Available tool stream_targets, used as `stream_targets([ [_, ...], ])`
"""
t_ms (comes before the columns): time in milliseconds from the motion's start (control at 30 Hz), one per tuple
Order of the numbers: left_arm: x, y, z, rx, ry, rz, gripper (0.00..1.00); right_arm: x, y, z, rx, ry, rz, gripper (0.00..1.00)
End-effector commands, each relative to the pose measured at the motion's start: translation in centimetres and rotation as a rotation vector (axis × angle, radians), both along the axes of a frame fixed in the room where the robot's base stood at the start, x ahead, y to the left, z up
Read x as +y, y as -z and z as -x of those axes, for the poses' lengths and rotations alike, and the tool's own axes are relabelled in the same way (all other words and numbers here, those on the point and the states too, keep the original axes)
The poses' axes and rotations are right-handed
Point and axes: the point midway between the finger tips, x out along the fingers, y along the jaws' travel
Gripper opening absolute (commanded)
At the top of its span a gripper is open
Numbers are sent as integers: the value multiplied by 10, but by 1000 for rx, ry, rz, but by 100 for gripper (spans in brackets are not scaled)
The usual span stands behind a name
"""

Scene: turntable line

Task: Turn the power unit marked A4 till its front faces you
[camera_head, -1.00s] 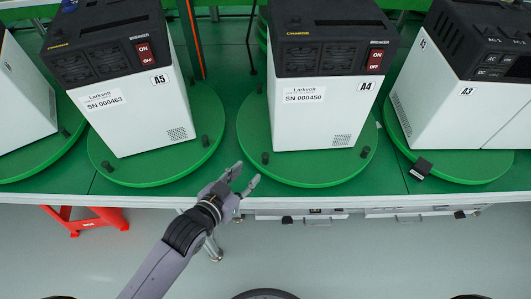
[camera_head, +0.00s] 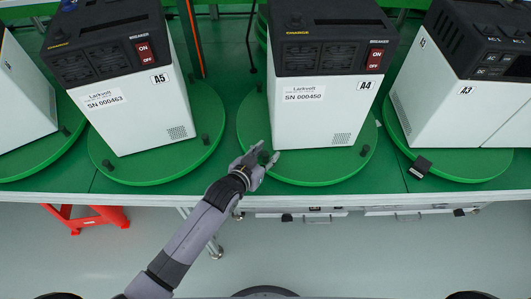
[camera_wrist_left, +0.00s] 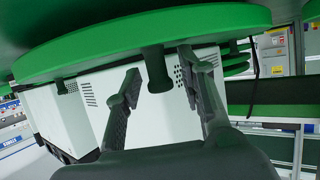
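The power unit A4 (camera_head: 320,120) is a white box with a black top, a red breaker switch and the label SN 000450. It stands on a round green turntable (camera_head: 315,172). A dark peg (camera_head: 365,150) stands at the turntable's right front edge. My left gripper (camera_head: 266,157) is at its left front edge. In the left wrist view, which looks upside down, another dark peg (camera_wrist_left: 157,72) is between the open left fingers (camera_wrist_left: 160,65), with gaps visible beside it. The green disc (camera_wrist_left: 90,48) shows there too. My right gripper is not in view.
Unit A5 (camera_head: 140,110) stands on its own turntable (camera_head: 150,170) to the left, and unit A3 (camera_head: 440,110) on another to the right. A small black block (camera_head: 421,167) is at the right turntable's front edge. A red stool (camera_head: 88,218) is on the floor at lower left.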

Motion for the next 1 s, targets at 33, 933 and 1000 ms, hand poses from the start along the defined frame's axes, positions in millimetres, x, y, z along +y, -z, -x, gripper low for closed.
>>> stream_targets([
  [33, 0, 0, 0, 0, 0, 0, 36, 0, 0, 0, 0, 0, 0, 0],
  [933, 0, 0, 0, 0, 0, 1, 0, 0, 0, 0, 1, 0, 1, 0],
  [1000, 0, 0, 0, 0, 0, 1, 0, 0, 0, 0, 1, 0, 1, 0],
])
